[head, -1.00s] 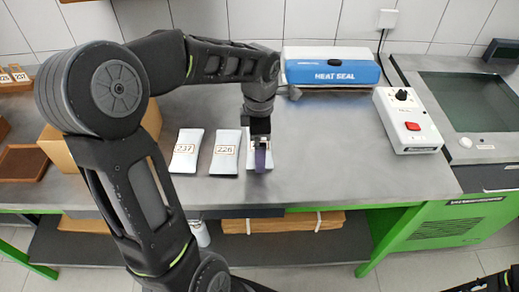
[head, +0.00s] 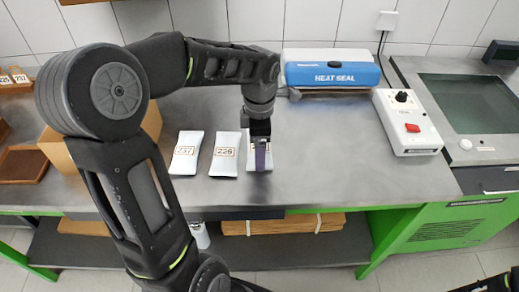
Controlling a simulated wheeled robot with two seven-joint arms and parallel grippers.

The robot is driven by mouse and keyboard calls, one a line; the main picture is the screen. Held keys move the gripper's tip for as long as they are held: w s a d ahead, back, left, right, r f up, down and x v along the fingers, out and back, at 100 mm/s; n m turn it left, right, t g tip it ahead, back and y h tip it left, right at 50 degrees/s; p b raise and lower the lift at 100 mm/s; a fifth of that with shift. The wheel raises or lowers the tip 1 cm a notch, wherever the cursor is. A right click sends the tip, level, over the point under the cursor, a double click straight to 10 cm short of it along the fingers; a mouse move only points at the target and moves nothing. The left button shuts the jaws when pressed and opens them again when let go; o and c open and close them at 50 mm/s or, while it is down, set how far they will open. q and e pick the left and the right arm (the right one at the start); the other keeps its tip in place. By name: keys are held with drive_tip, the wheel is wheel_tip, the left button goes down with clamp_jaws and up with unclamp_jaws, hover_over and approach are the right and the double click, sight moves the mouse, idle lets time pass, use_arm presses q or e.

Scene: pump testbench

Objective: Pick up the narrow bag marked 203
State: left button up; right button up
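Three narrow white bags lie in a row on the grey bench. The left one is marked 237 (head: 186,153) and the middle one is marked 226 (head: 224,155). The third bag (head: 251,165) is at the right of the row, and its label is mostly hidden behind my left gripper, so I cannot read its number. My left gripper (head: 262,160) points down over this third bag, at or just above it. I cannot tell whether its fingers are apart or closed on the bag. My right gripper is not in view; only a dark part of mine shows at the bottom right corner.
A blue and white heat sealer (head: 333,72) stands at the back. A white control box (head: 407,122) with a red switch is right of it. A machine with a dark lid (head: 470,100) is at the right. A cardboard box (head: 58,150) and brown trays (head: 22,166) are left.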

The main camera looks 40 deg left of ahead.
use_arm(q)
drive_tip(key=shift+r, duration=0.15)
wheel_tip(320, 180, up, 10)
idle(0.3)
idle(0.5)
